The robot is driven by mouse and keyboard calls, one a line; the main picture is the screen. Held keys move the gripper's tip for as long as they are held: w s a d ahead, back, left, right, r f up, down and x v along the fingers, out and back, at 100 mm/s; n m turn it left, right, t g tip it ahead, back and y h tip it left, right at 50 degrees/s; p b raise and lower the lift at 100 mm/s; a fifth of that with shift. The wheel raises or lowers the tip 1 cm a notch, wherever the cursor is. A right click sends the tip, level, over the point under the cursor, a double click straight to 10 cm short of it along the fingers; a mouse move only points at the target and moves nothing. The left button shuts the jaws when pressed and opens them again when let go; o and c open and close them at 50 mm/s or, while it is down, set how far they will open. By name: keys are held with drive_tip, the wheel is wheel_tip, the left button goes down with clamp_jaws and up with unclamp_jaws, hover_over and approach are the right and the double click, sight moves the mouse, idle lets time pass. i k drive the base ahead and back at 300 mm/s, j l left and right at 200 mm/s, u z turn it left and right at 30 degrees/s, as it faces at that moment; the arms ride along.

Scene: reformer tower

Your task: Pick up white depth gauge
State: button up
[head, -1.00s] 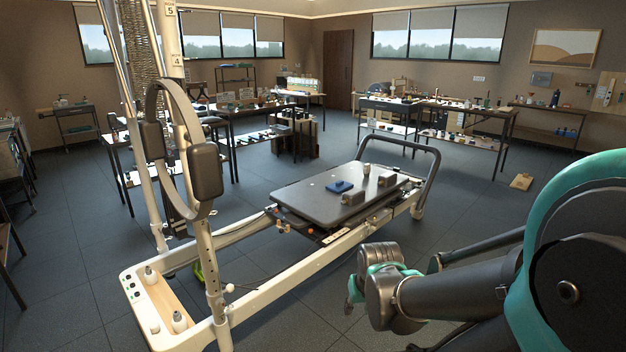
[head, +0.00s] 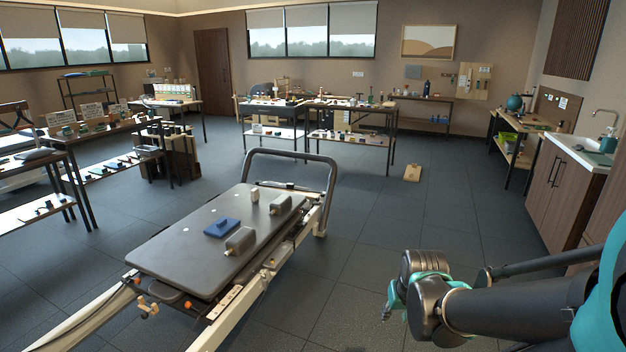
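I cannot make out a white depth gauge for certain. A small upright whitish object (head: 255,195) stands on the dark reformer carriage (head: 185,250), but its kind is too small to tell. Beside it on the carriage lie a blue block (head: 221,227) and two grey shoulder blocks. My arm reaches in from the right, and its teal and dark grey end (head: 396,303) is to the right of the reformer, apart from it. Whether my gripper's fingers are open or shut does not show.
Cluttered workbenches stand at the left (head: 95,130) and the back (head: 350,104). A sink counter (head: 575,150) is at the right. Open floor spreads between the reformer and the sink counter.

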sight(254, 196)
drive_tip(key=i, duration=2.05)
drive_tip(key=i+l+u, duration=0.2)
drive_tip(key=i, duration=0.3)
drive_tip(key=i+u, duration=0.25)
drive_tip(key=i, duration=0.25)
drive_tip(key=i+l+u, duration=0.2)
drive_tip(key=i, duration=0.25)
drive_tip(key=l, duration=0.1)
